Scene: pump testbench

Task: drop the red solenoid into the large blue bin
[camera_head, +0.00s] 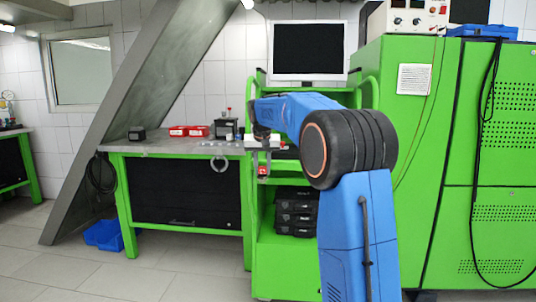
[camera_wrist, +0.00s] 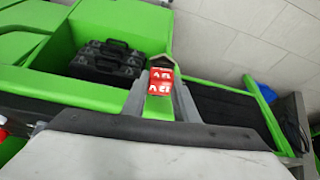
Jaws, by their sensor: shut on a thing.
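The red solenoid (camera_head: 263,171) hangs at the lower end of my gripper (camera_head: 264,163), in front of the green bench frame. In the wrist view the red solenoid (camera_wrist: 161,79), with white markings, sits between the fingertips of my gripper (camera_wrist: 161,92), which is shut on it. A blue bin (camera_head: 104,235) stands on the floor under the left part of the workbench, far to the left of and below my gripper. A blue patch (camera_wrist: 268,94) at the right of the wrist view looks like this bin, partly hidden by the green bench frame.
The grey workbench (camera_head: 165,148) holds red boxes (camera_head: 189,131) and dark devices. Black cases (camera_head: 296,212) are stacked on a green shelf. A tall green cabinet (camera_head: 412,150) stands at right, with a blue container (camera_head: 482,32) on top. The floor at front left is clear.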

